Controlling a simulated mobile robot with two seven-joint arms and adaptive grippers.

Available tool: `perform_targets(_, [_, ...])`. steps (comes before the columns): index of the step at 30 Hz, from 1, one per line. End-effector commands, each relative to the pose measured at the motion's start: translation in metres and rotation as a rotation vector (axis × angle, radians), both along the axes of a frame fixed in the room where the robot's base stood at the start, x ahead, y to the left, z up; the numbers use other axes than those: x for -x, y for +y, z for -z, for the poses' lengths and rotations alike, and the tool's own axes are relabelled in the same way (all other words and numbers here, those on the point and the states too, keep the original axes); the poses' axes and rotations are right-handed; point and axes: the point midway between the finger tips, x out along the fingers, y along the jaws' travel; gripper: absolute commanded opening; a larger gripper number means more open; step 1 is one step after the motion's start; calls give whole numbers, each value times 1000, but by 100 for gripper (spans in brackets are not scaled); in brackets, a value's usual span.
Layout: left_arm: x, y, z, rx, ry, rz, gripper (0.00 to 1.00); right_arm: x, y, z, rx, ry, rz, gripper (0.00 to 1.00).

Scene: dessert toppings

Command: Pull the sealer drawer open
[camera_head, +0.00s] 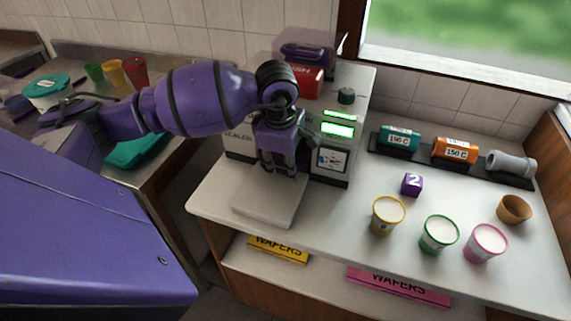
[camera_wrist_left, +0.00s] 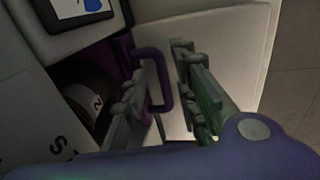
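The sealer (camera_head: 238,142) is a white machine with green-lit displays, standing at the left of the counter. My left gripper (camera_head: 283,165) is in front of it, above a pale flat plate (camera_head: 268,207), and hides part of its front. In the left wrist view, a purple loop handle (camera_wrist_left: 168,90) lies between the two fingers of my left gripper (camera_wrist_left: 165,58). The fingers are apart, with a visible gap beside the handle; I cannot tell whether one finger touches it. How far the drawer is out cannot be told. My right gripper is not in view.
A dark recess beside the handle holds a pale round item marked 2 (camera_wrist_left: 95,100). Yellow (camera_head: 387,216), green (camera_head: 438,235) and pink (camera_head: 485,243) cups and a purple number block (camera_head: 412,185) stand to the right. Wafer boxes (camera_head: 278,250) lie on the shelf below.

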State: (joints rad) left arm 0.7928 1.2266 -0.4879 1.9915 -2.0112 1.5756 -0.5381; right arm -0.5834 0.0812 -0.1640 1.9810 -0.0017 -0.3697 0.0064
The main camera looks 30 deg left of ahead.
Motion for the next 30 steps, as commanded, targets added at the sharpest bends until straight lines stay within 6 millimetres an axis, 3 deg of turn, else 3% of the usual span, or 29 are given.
perform_targets(11, [-1, 0, 8, 1, 1, 0, 27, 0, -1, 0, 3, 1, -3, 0])
perform_targets(18, [-1, 0, 8, 1, 0, -1, 0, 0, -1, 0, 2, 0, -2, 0])
perform_targets(30, [-2, 0, 7, 2, -2, -1, 0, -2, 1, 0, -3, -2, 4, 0])
